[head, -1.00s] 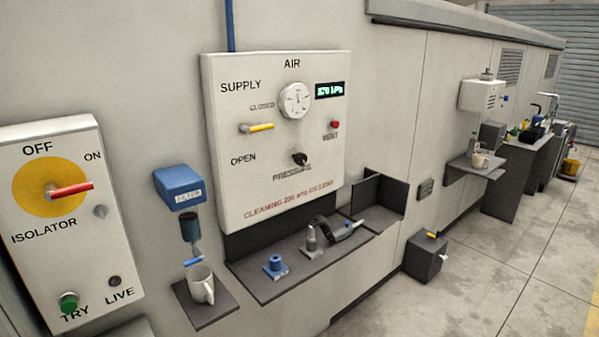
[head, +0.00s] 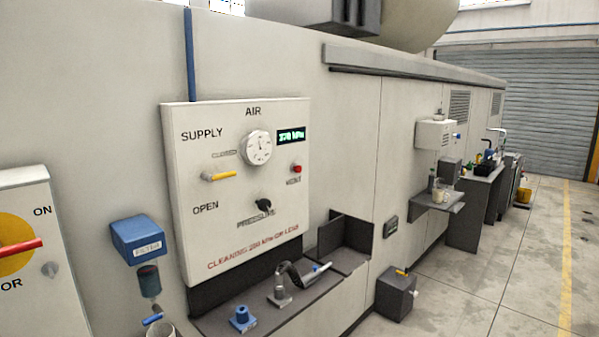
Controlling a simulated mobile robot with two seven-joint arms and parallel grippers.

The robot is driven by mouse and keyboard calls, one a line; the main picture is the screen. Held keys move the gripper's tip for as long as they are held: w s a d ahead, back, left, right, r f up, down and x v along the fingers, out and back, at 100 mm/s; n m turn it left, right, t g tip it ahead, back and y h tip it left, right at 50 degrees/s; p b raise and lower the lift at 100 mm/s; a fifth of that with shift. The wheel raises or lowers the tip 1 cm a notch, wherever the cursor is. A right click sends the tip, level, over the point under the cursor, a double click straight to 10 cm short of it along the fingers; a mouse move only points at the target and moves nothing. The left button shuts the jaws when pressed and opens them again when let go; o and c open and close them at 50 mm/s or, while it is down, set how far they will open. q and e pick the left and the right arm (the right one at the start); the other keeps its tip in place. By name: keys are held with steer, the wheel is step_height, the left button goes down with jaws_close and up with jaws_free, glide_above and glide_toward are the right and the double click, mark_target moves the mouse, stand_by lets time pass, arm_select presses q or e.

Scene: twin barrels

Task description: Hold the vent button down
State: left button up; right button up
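The vent button (head: 297,169) is a small red knob on the right side of the white AIR panel (head: 240,235), above a label reading VENT. The panel also carries a yellow supply lever (head: 219,177), a round gauge (head: 257,148), a black pressure knob (head: 264,206) and a lit green display (head: 291,136) that seems to read 370 kPa. Nothing touches the button. Neither of my grippers shows in the head view.
A dark shelf (head: 215,322) under the panel holds a blue fitting (head: 242,318) and a nozzle with a hose (head: 283,290). A blue filter box (head: 137,237) is at left, beside the isolator panel (head: 45,295). Open floor (head: 480,275) lies at right.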

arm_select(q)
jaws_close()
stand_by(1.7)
